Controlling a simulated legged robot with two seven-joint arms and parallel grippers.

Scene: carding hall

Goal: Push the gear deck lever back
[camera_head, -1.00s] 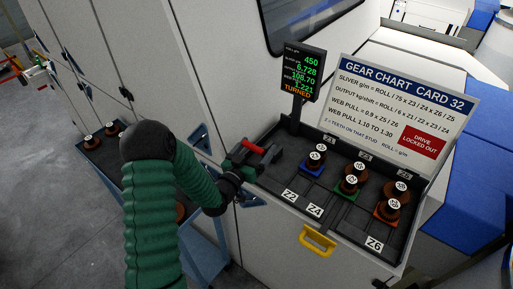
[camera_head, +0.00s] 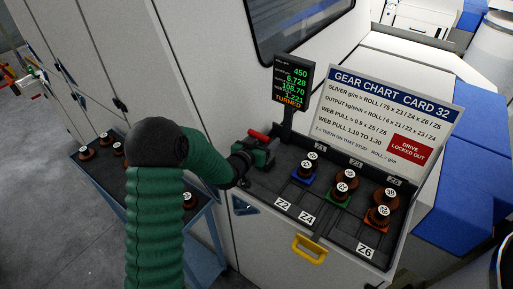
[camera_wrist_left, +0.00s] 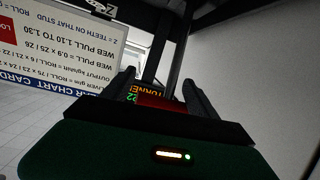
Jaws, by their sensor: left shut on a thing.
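The gear deck (camera_head: 321,232) is a dark tray on the machine's side. Its lever with a red handle (camera_head: 259,136) is at the deck's back left corner, near the display post. My left gripper (camera_head: 270,148) is shut on the lever, its green and black body partly covering it. In the left wrist view the red handle (camera_wrist_left: 166,103) shows between the two dark fingers (camera_wrist_left: 160,90). The lever's foot is hidden. My right gripper is not in view.
A small display (camera_head: 293,80) reading TURNED stands behind the lever. Several brown gears (camera_head: 346,180) sit on coloured bases on the deck. A gear chart card (camera_head: 390,115) stands behind them. A yellow handle (camera_head: 309,249) is in front. A blue cart (camera_head: 205,240) with more gears stands left.

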